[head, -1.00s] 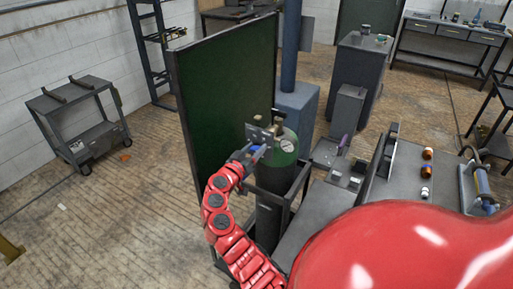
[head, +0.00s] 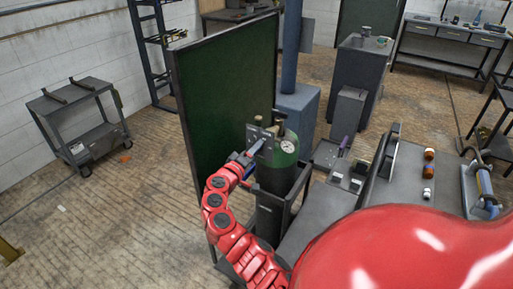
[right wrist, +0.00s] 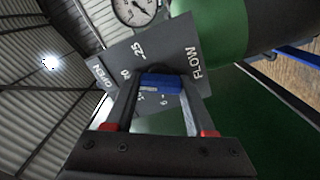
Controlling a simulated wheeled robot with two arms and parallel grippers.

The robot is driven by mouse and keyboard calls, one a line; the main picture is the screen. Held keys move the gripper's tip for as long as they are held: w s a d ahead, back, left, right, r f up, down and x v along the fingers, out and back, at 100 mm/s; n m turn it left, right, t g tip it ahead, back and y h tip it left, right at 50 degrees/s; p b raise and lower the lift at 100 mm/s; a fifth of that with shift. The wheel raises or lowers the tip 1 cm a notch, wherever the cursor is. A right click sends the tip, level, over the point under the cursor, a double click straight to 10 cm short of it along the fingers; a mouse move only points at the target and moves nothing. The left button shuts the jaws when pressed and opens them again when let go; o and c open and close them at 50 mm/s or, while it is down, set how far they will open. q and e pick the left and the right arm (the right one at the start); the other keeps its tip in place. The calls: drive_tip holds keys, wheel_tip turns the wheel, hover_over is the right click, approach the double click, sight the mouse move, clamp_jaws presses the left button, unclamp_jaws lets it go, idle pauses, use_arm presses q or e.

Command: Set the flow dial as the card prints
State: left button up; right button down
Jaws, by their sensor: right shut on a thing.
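The flow dial's grey plate (right wrist: 188,50) fills the middle of the right wrist view, printed with "FLOW", "OPEN" and numbers such as 25 and 10. A blue piece (right wrist: 160,82) sits in front of it, between the fingertips of my right gripper (right wrist: 160,90), which is shut on it. The gripper hides part of the scale, so I cannot read the setting. In the head view the plate (head: 262,136) is on the front of a green-topped cylinder (head: 285,152), with my right gripper (head: 249,155) just below and left. My left gripper is out of view. I cannot make out the card.
A tall dark green panel (head: 225,90) stands close behind on the left. A grey bench (head: 395,185) with small bottles is right. A cart (head: 75,115) stands far left, with clear floor between.

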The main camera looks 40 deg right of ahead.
drive_tip(key=n+p, duration=0.2)
drive_tip(key=n, duration=0.3)
drive_tip(key=shift+w+a+n, duration=0.1)
drive_tip(key=shift+n, duration=0.3)
drive_tip(key=shift+f+n+p, duration=0.2)
drive_tip(key=shift+n+p, duration=0.9)
drive_tip(key=shift+n, duration=1.2)
drive_tip(key=shift+c, duration=1.2)
unclamp_jaws()
drive_tip(key=b+v, duration=0.3)
drive_tip(key=v, duration=1.4)
drive_tip(key=shift+a, duration=0.2)
